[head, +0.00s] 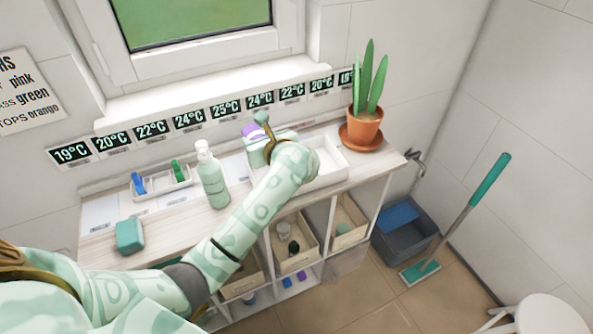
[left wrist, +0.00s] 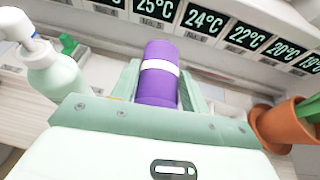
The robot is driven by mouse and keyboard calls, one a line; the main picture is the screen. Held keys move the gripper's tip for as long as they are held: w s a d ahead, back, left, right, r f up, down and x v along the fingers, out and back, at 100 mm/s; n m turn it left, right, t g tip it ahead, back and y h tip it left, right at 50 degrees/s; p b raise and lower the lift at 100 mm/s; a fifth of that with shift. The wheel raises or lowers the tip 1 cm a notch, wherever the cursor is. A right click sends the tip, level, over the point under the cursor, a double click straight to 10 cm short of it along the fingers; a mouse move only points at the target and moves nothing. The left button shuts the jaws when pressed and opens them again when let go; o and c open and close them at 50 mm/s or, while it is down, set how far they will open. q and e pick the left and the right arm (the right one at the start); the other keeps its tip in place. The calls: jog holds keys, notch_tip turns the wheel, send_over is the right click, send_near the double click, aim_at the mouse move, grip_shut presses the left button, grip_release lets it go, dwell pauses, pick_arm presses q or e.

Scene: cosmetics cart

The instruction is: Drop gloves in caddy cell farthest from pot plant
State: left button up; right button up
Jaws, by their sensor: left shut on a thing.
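The gloves are a purple roll with a white band (left wrist: 160,70), upright in the left wrist view between the jaws of my left gripper (left wrist: 158,88). My left gripper is shut on them. In the head view the purple gloves (head: 251,131) show just past my left gripper (head: 258,143), above the back of the counter. A white open caddy (head: 333,163) lies right of my gripper. My forearm hides part of it, so I cannot tell all its cells. The pot plant (head: 366,118) in a terracotta pot stands right of the caddy. My right gripper is out of view.
A pump bottle (head: 211,174) stands left of my forearm. A small white tray (head: 163,189) holds blue and green things. A teal block (head: 130,235) lies at the counter's front left. Temperature labels (head: 188,118) line the wall behind. Bins fill the shelves below.

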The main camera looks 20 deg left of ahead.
pick_arm(q)
notch_tip(320, 180, down, 4)
jog(key=shift+r+b, duration=0.1)
jog(key=shift+b, duration=0.95)
jog(key=shift+s, duration=0.1)
jog(key=o, duration=1.1)
